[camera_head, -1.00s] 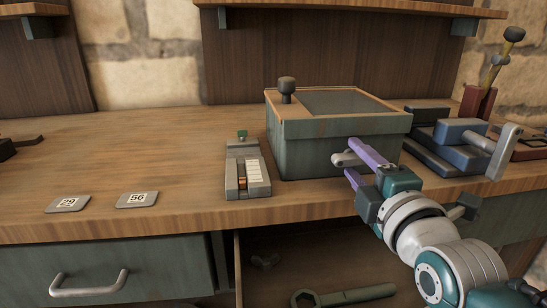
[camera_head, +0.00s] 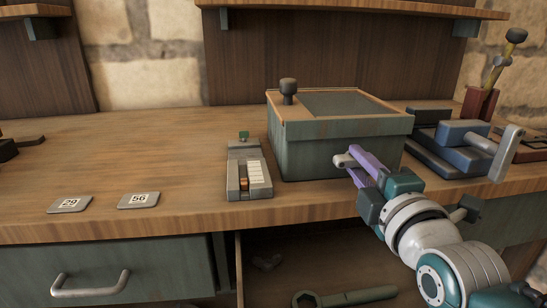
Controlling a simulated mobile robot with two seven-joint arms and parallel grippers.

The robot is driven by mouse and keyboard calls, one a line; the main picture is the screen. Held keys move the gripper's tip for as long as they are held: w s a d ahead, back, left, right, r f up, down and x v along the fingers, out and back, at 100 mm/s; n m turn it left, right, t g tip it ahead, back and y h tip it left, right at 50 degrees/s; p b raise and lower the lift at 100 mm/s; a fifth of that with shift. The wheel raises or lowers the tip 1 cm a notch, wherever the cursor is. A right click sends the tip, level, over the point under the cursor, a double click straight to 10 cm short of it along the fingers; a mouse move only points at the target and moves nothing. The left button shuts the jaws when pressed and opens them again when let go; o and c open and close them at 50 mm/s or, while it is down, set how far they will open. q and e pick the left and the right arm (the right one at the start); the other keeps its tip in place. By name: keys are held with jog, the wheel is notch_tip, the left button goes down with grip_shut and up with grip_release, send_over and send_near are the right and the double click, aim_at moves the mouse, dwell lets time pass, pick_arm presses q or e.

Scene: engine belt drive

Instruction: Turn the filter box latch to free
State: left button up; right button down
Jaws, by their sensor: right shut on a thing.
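The filter box (camera_head: 310,152) is a grey-green box with a lidded top and a dark knob (camera_head: 288,87) at its back left corner. It stands on the wooden workbench. The small metal latch (camera_head: 341,161) sticks out at the front face of the box, towards its right side. My right gripper (camera_head: 356,163) reaches in from the lower right. Its purple fingers are shut on the latch and hide most of it. My left gripper is not in view.
A small grey device (camera_head: 248,174) stands left of the box. Tags marked 29 (camera_head: 70,204) and 56 (camera_head: 138,200) lie on the bench. A blue vise (camera_head: 468,145) stands to the right. An open drawer below holds a wrench (camera_head: 345,298). The bench's left middle is clear.

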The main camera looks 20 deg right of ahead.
jog(key=shift+m, duration=0.3)
jog(key=m+p, duration=0.1)
jog(key=m, duration=0.2)
jog(key=shift+r, duration=0.1)
jog(key=m+p, duration=0.1)
jog(key=m, duration=0.4)
jog(key=shift+p, duration=0.35)
jog(key=m, duration=0.4)
jog(key=shift+m+p, duration=0.4)
jog(key=m, duration=0.4)
jog(key=shift+m, duration=0.3)
jog(key=c, duration=0.8)
grip_release()
